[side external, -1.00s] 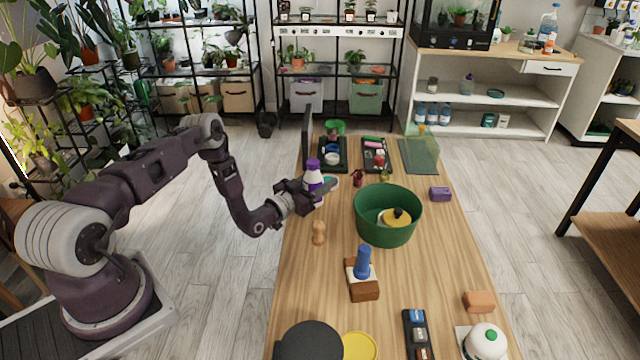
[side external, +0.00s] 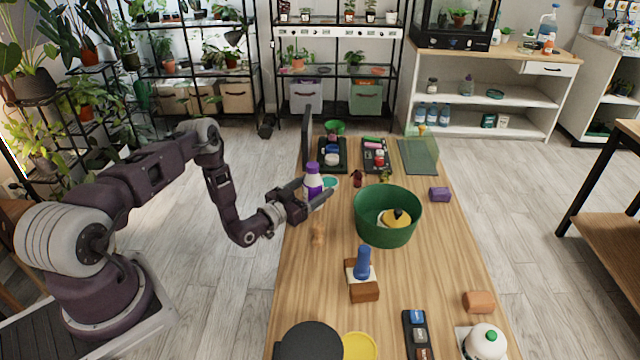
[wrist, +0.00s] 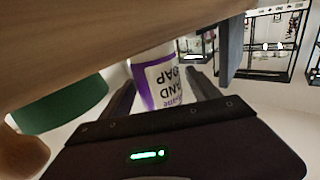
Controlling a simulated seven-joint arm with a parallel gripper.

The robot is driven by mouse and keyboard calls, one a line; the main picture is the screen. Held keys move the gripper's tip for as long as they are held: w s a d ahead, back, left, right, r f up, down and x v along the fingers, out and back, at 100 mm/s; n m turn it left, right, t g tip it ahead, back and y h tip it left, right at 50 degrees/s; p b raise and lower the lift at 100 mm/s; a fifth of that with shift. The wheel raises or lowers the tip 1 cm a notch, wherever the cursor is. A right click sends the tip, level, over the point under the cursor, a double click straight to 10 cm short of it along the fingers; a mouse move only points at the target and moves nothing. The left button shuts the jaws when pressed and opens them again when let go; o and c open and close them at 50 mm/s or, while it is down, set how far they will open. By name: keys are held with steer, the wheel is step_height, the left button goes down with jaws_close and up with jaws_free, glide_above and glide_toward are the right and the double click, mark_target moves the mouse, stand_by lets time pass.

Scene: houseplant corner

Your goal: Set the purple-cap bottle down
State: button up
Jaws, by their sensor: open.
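The purple-cap bottle (side external: 313,181) is white and purple and stands upright at the table's left edge area. My gripper (side external: 314,195) is open, with a finger on either side of the bottle. In the wrist view, the fingers of my gripper (wrist: 160,95) are spread with the bottle between them, and gaps show at its sides. The bottle's base is partly hidden by the near finger, so its contact with the table is hard to see.
A green tub (side external: 388,225) with a yellow item inside stands to the right of the bottle. A teal-rimmed dish (side external: 331,182) lies close behind the bottle. Black trays (side external: 333,155) are farther back.

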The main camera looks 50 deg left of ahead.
mark_target(307, 191)
steer(key=shift+o, duration=0.4)
steer(key=s, duration=0.4)
steer(key=shift+s+d+f, duration=0.15)
steer(key=shift+s+d+r, duration=0.1)
steer(key=shift+s+r, duration=0.05)
steer(key=shift+r, duration=0.35)
steer(key=shift+w+d, duration=0.15)
steer(key=shift+w, duration=0.1)
steer(key=w, duration=0.4)
steer(key=w+a, duration=0.1)
steer(key=w, duration=0.1)
steer(key=shift+w+r, duration=0.3)
steer(key=shift+r, duration=0.05)
jaws_close()
